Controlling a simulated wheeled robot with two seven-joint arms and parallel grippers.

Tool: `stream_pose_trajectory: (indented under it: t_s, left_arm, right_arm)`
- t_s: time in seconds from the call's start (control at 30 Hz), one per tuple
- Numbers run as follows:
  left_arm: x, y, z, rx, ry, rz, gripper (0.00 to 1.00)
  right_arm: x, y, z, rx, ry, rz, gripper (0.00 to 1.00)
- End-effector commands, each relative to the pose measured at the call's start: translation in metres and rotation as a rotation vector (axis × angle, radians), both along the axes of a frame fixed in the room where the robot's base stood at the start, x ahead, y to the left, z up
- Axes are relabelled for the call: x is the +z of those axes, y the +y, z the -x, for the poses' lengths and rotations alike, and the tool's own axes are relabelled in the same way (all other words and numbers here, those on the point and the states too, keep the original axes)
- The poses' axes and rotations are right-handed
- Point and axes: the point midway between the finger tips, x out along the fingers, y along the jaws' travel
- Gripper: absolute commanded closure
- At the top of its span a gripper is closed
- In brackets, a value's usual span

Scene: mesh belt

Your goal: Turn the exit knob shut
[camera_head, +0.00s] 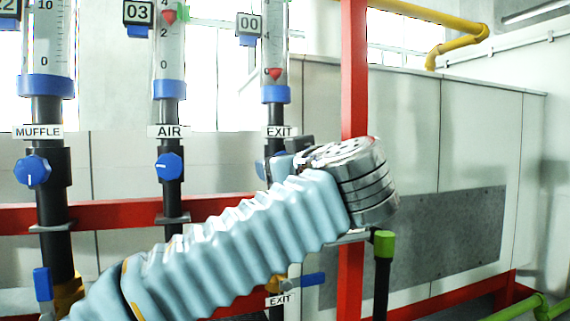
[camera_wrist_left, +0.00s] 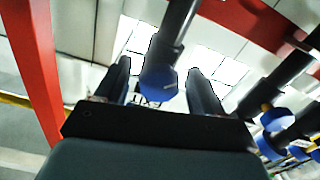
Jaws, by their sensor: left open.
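The exit knob is a blue knob (camera_wrist_left: 160,82) with a pale pointer line, on the dark pipe below the EXIT label (camera_head: 277,132). In the left wrist view it sits between the two dark fingers of my left gripper (camera_wrist_left: 158,70), with gaps visible on both sides. The gripper is open around it; I cannot tell whether either finger touches it. In the head view my left arm and wrist cover most of the knob, and only a blue sliver (camera_head: 261,169) shows. The exit tube (camera_head: 274,50) has a red float low in it. My right gripper is not in view.
The AIR knob (camera_head: 169,166) and MUFFLE knob (camera_head: 32,170) are on pipes to the left. A red upright post (camera_head: 354,70) stands right of the exit pipe. A lower blue handle (camera_head: 313,279) and a green-capped black post (camera_head: 384,243) are below my wrist.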

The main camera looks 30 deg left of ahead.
Motion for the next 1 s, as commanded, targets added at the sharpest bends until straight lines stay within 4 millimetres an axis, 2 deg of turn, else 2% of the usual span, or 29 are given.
stream_pose_trajectory:
  t_s: [0.07,0.1,0.43,0.77,1.0]
  left_arm:
    - [-0.0001,-0.0002,0.0000,0.000,0.000,0.000,0.31]
    - [-0.0001,-0.0002,0.0000,0.000,0.000,0.000,0.35]
    - [-0.0003,-0.0005,0.0001,0.000,0.001,-0.001,0.85]
    - [0.0002,-0.0006,0.0003,0.000,0.036,-0.029,0.87]
    - [0.0010,-0.0004,0.0005,0.000,0.147,-0.124,0.87]
  right_arm:
    - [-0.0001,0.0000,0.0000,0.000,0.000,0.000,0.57]
    - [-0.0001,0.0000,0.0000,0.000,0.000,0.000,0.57]
    - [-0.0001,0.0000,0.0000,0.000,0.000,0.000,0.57]
    - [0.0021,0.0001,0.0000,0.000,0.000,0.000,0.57]
    - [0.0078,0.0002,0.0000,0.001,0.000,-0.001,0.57]
